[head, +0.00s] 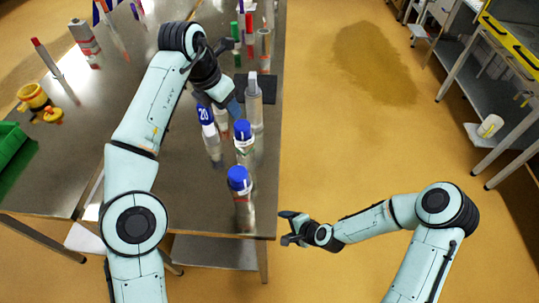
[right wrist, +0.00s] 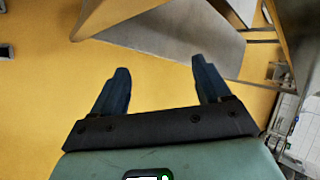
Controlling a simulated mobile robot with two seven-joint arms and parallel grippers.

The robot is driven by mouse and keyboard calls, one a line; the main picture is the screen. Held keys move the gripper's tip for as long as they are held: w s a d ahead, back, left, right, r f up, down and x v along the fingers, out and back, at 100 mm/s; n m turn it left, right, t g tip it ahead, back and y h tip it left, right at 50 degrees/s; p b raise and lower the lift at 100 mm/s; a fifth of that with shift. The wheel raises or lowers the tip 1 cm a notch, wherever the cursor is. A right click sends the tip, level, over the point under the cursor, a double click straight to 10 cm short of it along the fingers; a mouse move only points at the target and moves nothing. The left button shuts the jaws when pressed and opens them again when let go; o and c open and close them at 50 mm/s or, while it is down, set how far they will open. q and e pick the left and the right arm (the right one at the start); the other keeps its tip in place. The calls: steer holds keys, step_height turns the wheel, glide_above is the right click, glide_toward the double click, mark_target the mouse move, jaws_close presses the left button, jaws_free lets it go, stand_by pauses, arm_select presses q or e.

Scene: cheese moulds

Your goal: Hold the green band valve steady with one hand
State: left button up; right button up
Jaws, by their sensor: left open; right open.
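A slim upright piece with green on it (head: 236,34) stands at the far end of the steel table, with more green just below it. It is small, and I cannot tell for sure whether it is the green band valve. My left gripper (head: 234,104) is over the table, next to a clear bottle with a grey cap (head: 254,105); it is open, and I cannot tell whether it touches the bottle. My right gripper (head: 289,229) is open and empty, off the table's right edge; its two fingers stand apart in the right wrist view (right wrist: 161,85).
Two blue-capped bottles (head: 238,180) (head: 243,132) and a bottle marked 20 (head: 207,122) stand near the steel table's (head: 185,205) right edge. A green crate (head: 10,150) and yellow pieces (head: 33,97) are at the left.

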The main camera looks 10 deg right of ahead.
mark_target(241, 147)
steer(key=w+d+r+m+t, duration=0.25)
steer(key=w+r+m, duration=0.3)
steer(key=r, duration=0.45)
steer(key=w+d+r+m+t, duration=0.1)
steer(key=w+r+m+t, duration=0.3)
steer(key=w+r, duration=0.45)
steer(key=s+a+r+m+g+y, duration=0.35)
steer(key=a+r+m, duration=0.2)
steer(key=a, duration=0.35)
steer(key=shift+n, duration=0.4)
steer(key=x, duration=0.8)
steer(key=r+x, duration=0.1)
steer(key=x, duration=0.3)
steer(key=shift+w, duration=0.4)
